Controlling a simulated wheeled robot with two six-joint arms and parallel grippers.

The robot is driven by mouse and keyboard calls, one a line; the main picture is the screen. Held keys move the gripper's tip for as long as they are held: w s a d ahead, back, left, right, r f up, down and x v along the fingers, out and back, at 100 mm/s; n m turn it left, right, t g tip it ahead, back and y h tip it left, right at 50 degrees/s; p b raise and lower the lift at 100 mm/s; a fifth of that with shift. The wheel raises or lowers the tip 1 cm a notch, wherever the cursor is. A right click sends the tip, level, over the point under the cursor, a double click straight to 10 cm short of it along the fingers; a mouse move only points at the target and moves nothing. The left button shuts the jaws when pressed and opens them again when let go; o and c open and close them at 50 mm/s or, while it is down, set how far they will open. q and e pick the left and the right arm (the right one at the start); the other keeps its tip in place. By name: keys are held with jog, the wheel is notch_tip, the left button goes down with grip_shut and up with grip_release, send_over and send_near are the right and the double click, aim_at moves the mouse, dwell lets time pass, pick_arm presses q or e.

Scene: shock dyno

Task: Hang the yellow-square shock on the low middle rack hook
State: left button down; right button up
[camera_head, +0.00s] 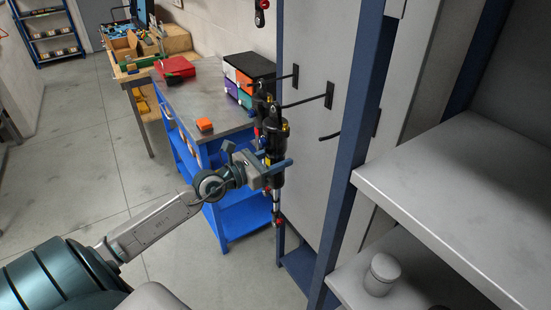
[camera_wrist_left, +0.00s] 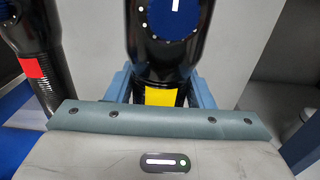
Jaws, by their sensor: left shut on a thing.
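My left gripper (camera_head: 275,170) is shut on the yellow-square shock (camera_head: 274,141), a black body with a thin lower rod. It holds the shock roughly upright in front of the rack panel. The yellow square (camera_wrist_left: 160,96) shows between the fingers in the left wrist view. The middle hook (camera_head: 308,101) of the visible row sticks out from the panel, its tip close to the shock's top. I cannot tell whether they touch. Another black shock, with a red square (camera_wrist_left: 33,68), is beside the held one. My right gripper is not in view.
The rack's grey panel (camera_head: 319,45) has blue posts. A nearer hook (camera_head: 330,136) in the row looks empty. A shelf (camera_head: 460,190) stands at right. Floor at left is clear.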

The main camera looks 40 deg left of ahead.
pick_arm(q)
jog(key=shift+w+r, duration=0.1)
jog(key=shift+r, duration=0.05)
jog(key=shift+w+d, duration=0.35)
jog(key=shift+w, duration=0.4)
jog(key=shift+w+d+f, duration=0.2)
jog(key=shift+w+d, duration=0.1)
jog(key=shift+w, duration=0.5)
jog(key=shift+x, duration=0.8)
jog(key=shift+f, duration=0.2)
